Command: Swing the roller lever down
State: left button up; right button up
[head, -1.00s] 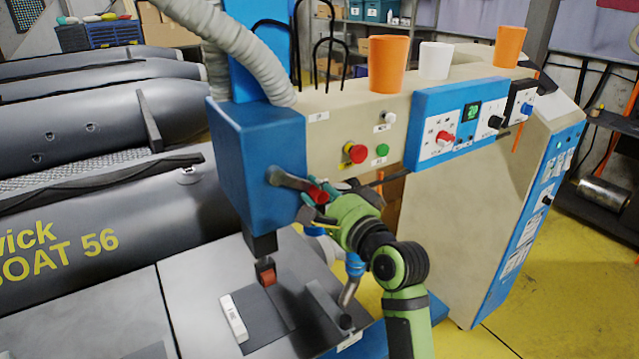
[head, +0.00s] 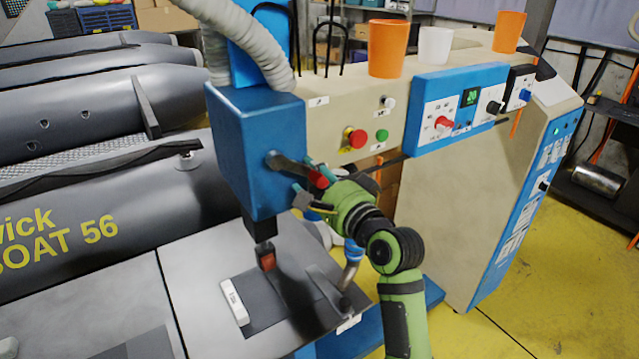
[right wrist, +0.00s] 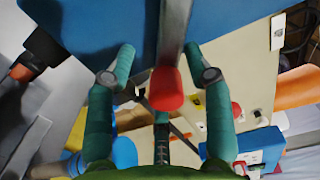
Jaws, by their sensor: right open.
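The roller lever (head: 291,167) is a grey metal arm with a red end knob (head: 318,179). It comes out of the side of the blue machine head (head: 250,150) and slopes slightly down to the right in the head view. My right gripper (head: 306,187) is at the knob. In the right wrist view its teal fingers (right wrist: 165,75) are spread on either side of the lever, with the red knob (right wrist: 166,90) between them and no clear contact. The reddish roller (head: 266,259) hangs below the head, above the grey work plate. My left gripper is not in view.
A beige panel with a red button (head: 356,138) and a green button (head: 382,136) is behind my arm. Cups, including an orange one (head: 388,50), stand on top. A small white block (head: 234,301) lies on the plate. Grey inflatable boats fill the left.

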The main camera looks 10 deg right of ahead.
jog(key=shift+s+d, duration=0.25)
jog(key=v, duration=1.1)
jog(key=shift+s, duration=0.25)
jog(key=shift+a, duration=0.2)
